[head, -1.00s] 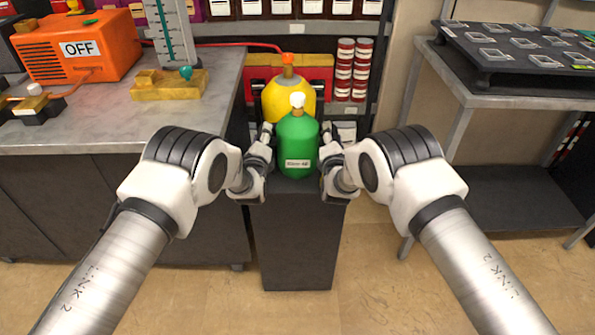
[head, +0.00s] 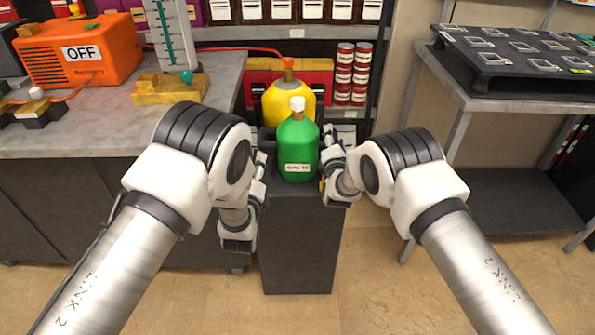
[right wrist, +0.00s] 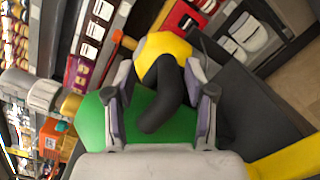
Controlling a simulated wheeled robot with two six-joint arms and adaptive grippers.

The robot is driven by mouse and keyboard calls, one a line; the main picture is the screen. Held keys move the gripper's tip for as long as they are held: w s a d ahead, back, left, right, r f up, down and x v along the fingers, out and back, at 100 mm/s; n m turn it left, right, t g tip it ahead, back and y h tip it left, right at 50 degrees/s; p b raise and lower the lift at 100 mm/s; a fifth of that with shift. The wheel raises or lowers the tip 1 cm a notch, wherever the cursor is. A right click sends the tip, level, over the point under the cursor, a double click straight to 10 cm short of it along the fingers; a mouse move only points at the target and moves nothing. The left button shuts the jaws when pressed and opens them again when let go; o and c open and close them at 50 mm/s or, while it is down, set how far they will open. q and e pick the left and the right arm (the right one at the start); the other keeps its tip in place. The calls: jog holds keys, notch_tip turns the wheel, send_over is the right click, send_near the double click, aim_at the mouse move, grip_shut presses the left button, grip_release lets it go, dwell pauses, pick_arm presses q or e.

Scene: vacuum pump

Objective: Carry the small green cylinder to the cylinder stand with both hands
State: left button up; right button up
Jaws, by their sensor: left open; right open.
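The small green cylinder (head: 298,150) has a white cap and a label and stands upright on a dark pedestal (head: 300,245). In the right wrist view the green cylinder (right wrist: 90,122) lies just beyond my right gripper (right wrist: 160,105), whose fingers are apart. My right gripper (head: 332,155) is open at the cylinder's right side; I cannot tell whether it touches. My left gripper (head: 262,165) is at the cylinder's left, open, its fingers largely hidden behind my arm. I cannot make out a cylinder stand for certain.
A yellow cylinder (head: 290,98) with an orange top stands behind the green one. A grey workbench (head: 110,135) with an orange box (head: 78,50) is at left. A table with a black tray (head: 515,50) is at right. Shelves with red cans (head: 353,75) stand behind.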

jog(key=s, duration=0.7)
jog(key=shift+s+a, duration=0.2)
